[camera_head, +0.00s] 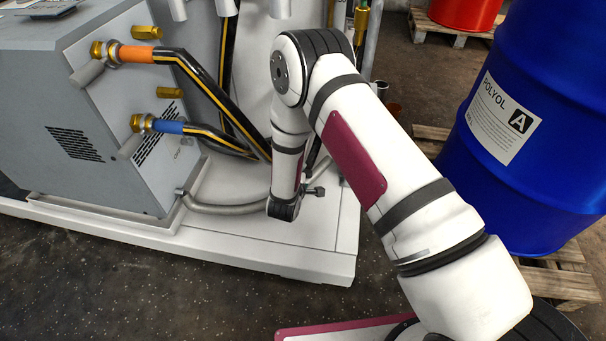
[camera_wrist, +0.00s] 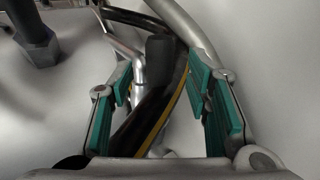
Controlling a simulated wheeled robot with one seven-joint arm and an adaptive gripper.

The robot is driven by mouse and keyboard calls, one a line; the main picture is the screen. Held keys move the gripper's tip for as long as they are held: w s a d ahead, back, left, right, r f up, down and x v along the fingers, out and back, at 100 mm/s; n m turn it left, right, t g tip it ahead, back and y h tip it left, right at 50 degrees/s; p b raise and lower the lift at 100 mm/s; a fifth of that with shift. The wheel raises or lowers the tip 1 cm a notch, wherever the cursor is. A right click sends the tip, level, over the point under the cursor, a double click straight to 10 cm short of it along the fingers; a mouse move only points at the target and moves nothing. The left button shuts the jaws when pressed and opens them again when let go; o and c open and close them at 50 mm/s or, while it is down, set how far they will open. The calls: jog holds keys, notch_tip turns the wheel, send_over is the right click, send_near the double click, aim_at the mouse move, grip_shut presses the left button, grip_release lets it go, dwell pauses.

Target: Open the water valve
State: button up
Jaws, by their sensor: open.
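My gripper (camera_wrist: 163,85) is open in the wrist view, with a green-padded finger on each side. Between the fingers, in line with the opening, are a dark cylindrical part (camera_wrist: 160,58), a metal pipe (camera_wrist: 138,65) and a black hose with a yellow stripe (camera_wrist: 150,118). I cannot tell whether the dark part is the water valve's handle, and no contact with it is clear. In the head view my arm hides the gripper. A small grey fitting with a knob (camera_head: 317,190) shows just right of my arm's lower end.
A grey machine (camera_head: 75,110) with orange and blue hose ends stands at left on a white platform (camera_head: 300,258). A blue drum (camera_head: 560,80) stands on a pallet at right. A dark fitting (camera_wrist: 36,40) shows upper left in the wrist view. Dark floor lies in front.

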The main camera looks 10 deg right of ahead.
jog(key=v, duration=0.7)
jog(key=shift+s+r, duration=0.2)
jog(key=shift+s, duration=0.1)
jog(key=shift+a, duration=0.1)
